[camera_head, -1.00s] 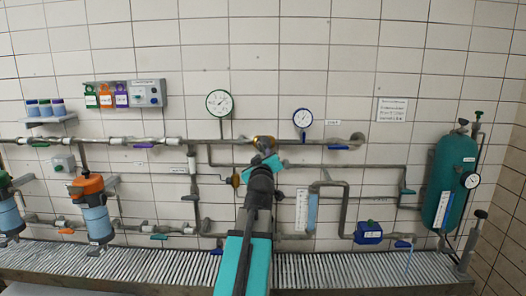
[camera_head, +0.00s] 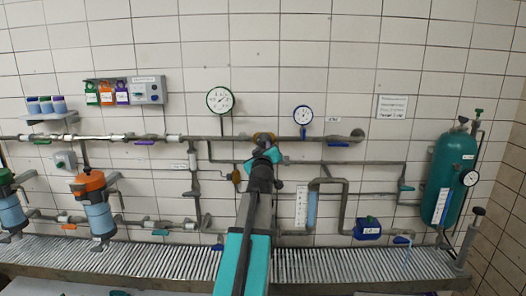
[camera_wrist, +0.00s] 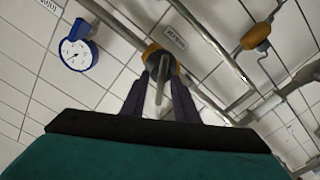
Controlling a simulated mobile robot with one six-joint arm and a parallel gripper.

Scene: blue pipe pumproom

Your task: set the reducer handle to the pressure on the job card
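The brass-yellow reducer (camera_head: 264,137) sits on the upper pipe, partly hidden behind my gripper in the head view. In the wrist view the reducer (camera_wrist: 158,52) is at the fingertips, and its grey handle (camera_wrist: 159,88) shows between the two dark fingers. My gripper (camera_wrist: 162,68) has one finger on each side of the handle; whether they press on it is not clear. The blue-rimmed gauge (camera_head: 303,116) is right of the reducer and also shows in the wrist view (camera_wrist: 78,53). The job card (camera_head: 392,107) hangs on the wall at right; its text is too small to read.
A green-rimmed gauge (camera_head: 220,100) is up left of the reducer. A brass fitting (camera_wrist: 256,36) and pipes lie right of the fingers in the wrist view. A green tank (camera_head: 452,170) stands at far right. A slatted grating (camera_head: 350,265) runs below the pipes.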

